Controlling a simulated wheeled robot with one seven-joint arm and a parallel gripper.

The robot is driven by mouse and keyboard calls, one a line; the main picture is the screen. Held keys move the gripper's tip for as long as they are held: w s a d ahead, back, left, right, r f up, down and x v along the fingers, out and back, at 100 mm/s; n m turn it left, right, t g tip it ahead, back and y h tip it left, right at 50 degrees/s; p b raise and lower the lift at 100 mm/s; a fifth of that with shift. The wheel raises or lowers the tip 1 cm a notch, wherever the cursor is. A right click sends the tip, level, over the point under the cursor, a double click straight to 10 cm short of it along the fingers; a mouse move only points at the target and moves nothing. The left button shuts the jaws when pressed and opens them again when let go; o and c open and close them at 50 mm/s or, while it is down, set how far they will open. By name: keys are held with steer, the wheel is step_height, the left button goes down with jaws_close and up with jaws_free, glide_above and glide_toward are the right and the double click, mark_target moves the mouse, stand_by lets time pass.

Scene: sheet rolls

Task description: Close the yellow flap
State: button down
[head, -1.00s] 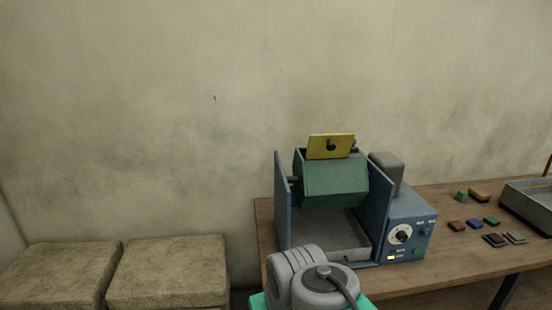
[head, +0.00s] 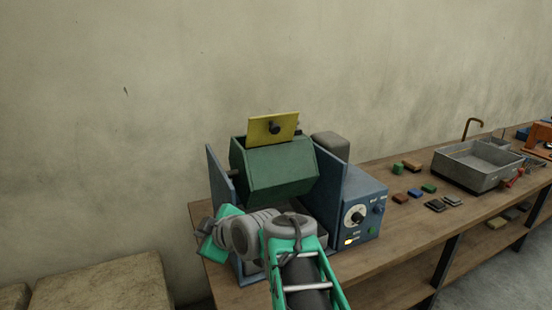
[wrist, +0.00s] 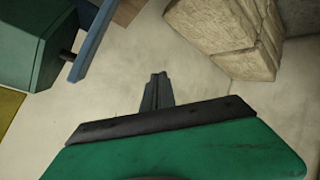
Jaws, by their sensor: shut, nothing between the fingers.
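The drum hangs between two blue side panels (head: 220,165). In the wrist view a yellow piece, likely the flap (wrist: 8,106), shows at the left edge beside the drum (wrist: 25,40). My gripper (wrist: 156,80) is shut and empty, with its fingers together, apart from the drum and flap. In the head view my arm is in front of the machine's lower part, and the fingertips cannot be made out.
A blue control box (head: 362,210) with a dial adjoins the machine on the wooden bench (head: 400,245). Small coloured blocks (head: 415,190) and a grey sink (head: 470,165) lie to the right. Stone-like blocks (head: 105,285) stand at the lower left.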

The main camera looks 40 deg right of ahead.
steer(key=w+d+n+t+h+b, duration=0.1)
steer(key=d+n+t+b, duration=0.15)
steer(key=d, duration=0.55)
steer(key=n+t+h+b, duration=0.4)
steer(key=t+h+b, duration=0.1)
steer(key=t+h, duration=0.15)
glide_toward(276, 132)
steer(key=shift+t, duration=0.4)
steer(key=p+x, duration=0.6)
steer(key=p, duration=0.2)
steer(key=shift+w+d, duration=0.2)
steer(key=shift+w, duration=0.05)
steer(key=shift+w+d+f, duration=0.1)
steer(key=shift+w, duration=0.1)
steer(key=shift+w+y+b, duration=0.1)
steer(key=shift+y+b, duration=0.15)
steer(key=shift+b, duration=0.55)
